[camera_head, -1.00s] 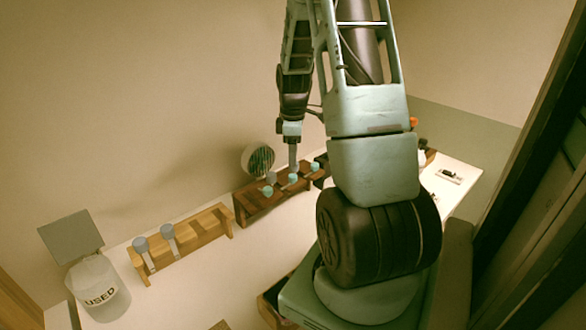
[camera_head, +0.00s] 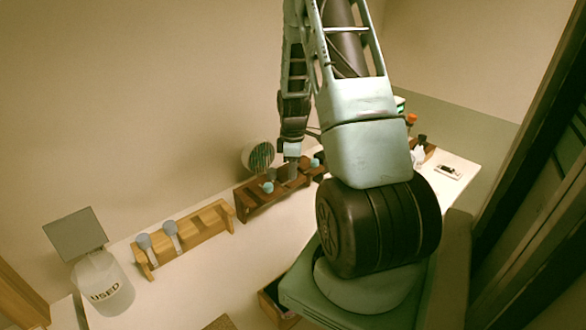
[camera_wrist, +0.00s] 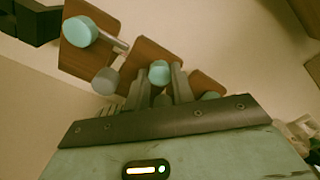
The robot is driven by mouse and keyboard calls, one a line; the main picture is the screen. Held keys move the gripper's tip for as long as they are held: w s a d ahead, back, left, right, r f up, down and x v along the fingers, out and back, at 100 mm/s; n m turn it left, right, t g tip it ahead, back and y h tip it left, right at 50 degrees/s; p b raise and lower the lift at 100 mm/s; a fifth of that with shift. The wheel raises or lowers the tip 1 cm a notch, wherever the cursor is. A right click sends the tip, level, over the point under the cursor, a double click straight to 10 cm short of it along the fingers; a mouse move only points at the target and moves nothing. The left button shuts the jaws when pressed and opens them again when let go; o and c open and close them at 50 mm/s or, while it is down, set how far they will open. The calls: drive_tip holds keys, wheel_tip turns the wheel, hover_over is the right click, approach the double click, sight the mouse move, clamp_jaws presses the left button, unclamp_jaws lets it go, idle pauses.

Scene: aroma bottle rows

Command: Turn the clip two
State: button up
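A dark wooden rack (camera_head: 262,203) stands against the wall in the head view and holds teal-headed and grey-headed clips. One teal clip (camera_head: 268,187) sits left of my gripper (camera_head: 293,178), and another teal clip (camera_head: 315,162) sits to its right. My gripper points down at the rack between them. In the wrist view my two grey fingers (camera_wrist: 160,85) stand apart, with a teal round head (camera_wrist: 159,72) between their tips. I cannot tell whether they touch it. Another teal clip (camera_wrist: 80,31) and a grey head (camera_wrist: 105,80) show to the left.
A light wooden rack (camera_head: 190,243) with two grey-headed pieces stands left on the white table. A bin marked USED (camera_head: 105,292) is at far left. A round ribbed object (camera_head: 258,156) stands behind the dark rack. A small device (camera_head: 449,171) lies at right.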

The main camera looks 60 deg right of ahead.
drive_tip(key=shift+m, duration=0.4)
drive_tip(key=m+b, duration=0.1)
drive_tip(key=m, duration=0.2)
drive_tip(key=shift+m+b, duration=0.35)
drive_tip(key=shift+m, duration=0.05)
drive_tip(key=m+b, duration=0.1)
drive_tip(key=m, duration=0.3)
drive_tip(key=shift+m, duration=0.3)
drive_tip(key=m, duration=0.4)
drive_tip(key=shift+b, duration=0.3)
drive_tip(key=m, duration=0.4)
drive_tip(key=shift+m, duration=0.5)
drive_tip(key=o, duration=1)
